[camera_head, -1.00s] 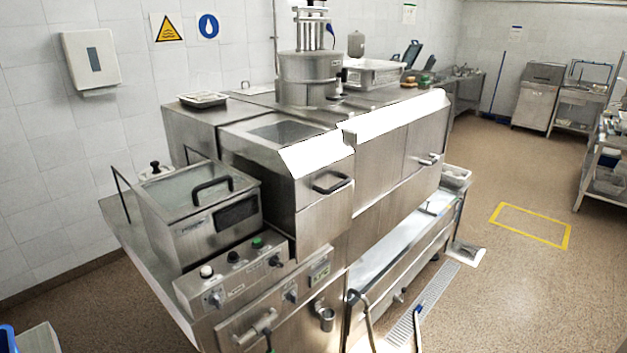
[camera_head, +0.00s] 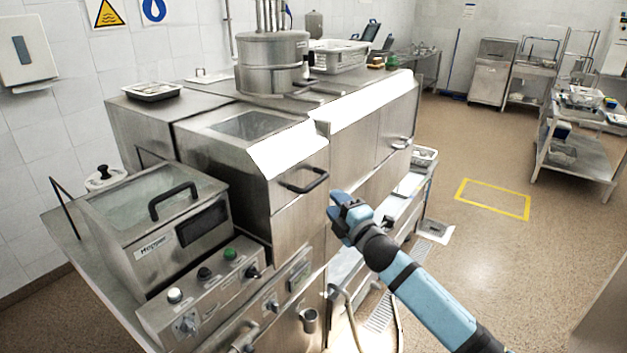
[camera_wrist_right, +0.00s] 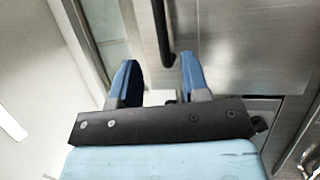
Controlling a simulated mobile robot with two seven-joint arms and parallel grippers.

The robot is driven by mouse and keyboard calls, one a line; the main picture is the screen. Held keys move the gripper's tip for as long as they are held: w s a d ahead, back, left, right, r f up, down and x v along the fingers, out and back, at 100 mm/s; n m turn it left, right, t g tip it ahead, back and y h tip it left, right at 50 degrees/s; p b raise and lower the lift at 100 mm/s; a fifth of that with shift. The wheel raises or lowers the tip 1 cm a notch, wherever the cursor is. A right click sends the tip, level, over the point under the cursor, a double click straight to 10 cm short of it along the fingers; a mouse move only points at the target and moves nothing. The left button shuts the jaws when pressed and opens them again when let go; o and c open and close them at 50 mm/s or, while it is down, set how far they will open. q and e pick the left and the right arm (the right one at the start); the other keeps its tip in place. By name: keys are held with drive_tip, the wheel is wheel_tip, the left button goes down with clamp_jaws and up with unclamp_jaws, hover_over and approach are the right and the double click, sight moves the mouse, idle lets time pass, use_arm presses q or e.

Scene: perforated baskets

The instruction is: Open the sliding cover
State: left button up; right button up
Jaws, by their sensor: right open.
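A steel front panel (camera_head: 300,211) on the machine carries a black bar handle (camera_head: 304,181) and has a bright sloped top edge. I cannot tell for sure that this panel is the sliding cover; it looks shut. My right gripper (camera_head: 342,198) is just right of the handle, apart from it in the head view. In the right wrist view my right gripper (camera_wrist_right: 160,70) is open and empty, with two blue fingers. The dark handle (camera_wrist_right: 163,32) lies ahead, in line with the gap between them. My left gripper is not in view.
A glass-topped box (camera_head: 155,215) with its own black handle stands at the left, beside a knob panel (camera_head: 205,290). A round steel pot (camera_head: 272,62) stands on top. The floor at the right is free around a yellow outline (camera_head: 492,199).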

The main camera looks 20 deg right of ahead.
sight(316, 180)
drive_tip(key=p+x, duration=0.1)
drive_tip(key=x, duration=0.8)
drive_tip(key=shift+w+a+f, duration=0.1)
drive_tip(key=shift+w, duration=0.15)
clamp_jaws()
